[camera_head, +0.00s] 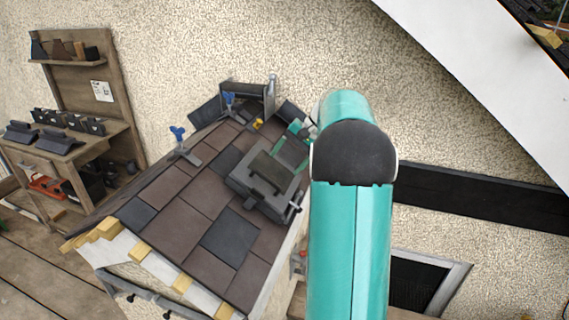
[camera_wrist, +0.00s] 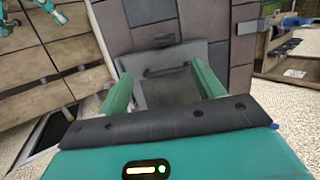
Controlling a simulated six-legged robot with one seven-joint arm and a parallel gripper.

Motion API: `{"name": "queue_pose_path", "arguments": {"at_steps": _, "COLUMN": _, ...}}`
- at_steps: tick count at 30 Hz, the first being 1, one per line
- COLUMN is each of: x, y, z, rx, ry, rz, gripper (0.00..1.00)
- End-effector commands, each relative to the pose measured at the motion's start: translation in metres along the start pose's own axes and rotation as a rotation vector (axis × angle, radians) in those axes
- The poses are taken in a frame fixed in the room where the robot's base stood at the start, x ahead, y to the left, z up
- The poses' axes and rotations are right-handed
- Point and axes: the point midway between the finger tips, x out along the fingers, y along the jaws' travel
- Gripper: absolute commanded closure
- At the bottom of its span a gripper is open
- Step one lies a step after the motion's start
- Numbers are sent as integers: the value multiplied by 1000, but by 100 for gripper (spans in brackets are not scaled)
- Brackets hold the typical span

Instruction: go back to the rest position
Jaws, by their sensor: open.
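My teal arm rises in front of the head camera and hides the right side of the roof. My gripper (camera_wrist: 162,84) is open in the wrist view, its two green fingers set wide apart with nothing held between them. A grey roof piece with a raised flap (camera_head: 268,176) lies on the tiled roof model; it also shows beyond the fingers in the wrist view (camera_wrist: 190,53). I cannot tell how far the fingers are from it. In the head view, green parts show beside that piece, but the fingertips are not clear.
The sloped roof (camera_head: 182,218) carries brown and dark tiles, with blue-handled clamps (camera_head: 178,134) along its left edge. A wooden workbench (camera_head: 75,150) with dark tiles stands at the left. A pale wall and a dark beam (camera_head: 480,196) lie behind my arm.

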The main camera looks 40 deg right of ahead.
Motion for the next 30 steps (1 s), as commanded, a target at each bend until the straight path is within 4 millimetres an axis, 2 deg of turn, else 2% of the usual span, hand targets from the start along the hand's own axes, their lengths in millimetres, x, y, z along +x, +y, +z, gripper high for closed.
{"name": "queue_pose_path", "arguments": {"at_steps": 13, "x": 1, "y": -1, "z": 1, "rx": -2, "ry": 0, "rz": 1, "gripper": 33}}
{"name": "queue_pose_path", "arguments": {"at_steps": 17, "x": 1, "y": -14, "z": 18, "rx": -33, "ry": 4, "rz": 20, "gripper": 33}}
{"name": "queue_pose_path", "arguments": {"at_steps": 20, "x": 4, "y": -34, "z": 50, "rx": -90, "ry": 13, "rz": 59, "gripper": 33}}
{"name": "queue_pose_path", "arguments": {"at_steps": 24, "x": 8, "y": -60, "z": 110, "rx": -201, "ry": 37, "rz": 128, "gripper": 33}}
{"name": "queue_pose_path", "arguments": {"at_steps": 30, "x": 16, "y": -77, "z": 196, "rx": -377, "ry": 78, "rz": 218, "gripper": 33}}
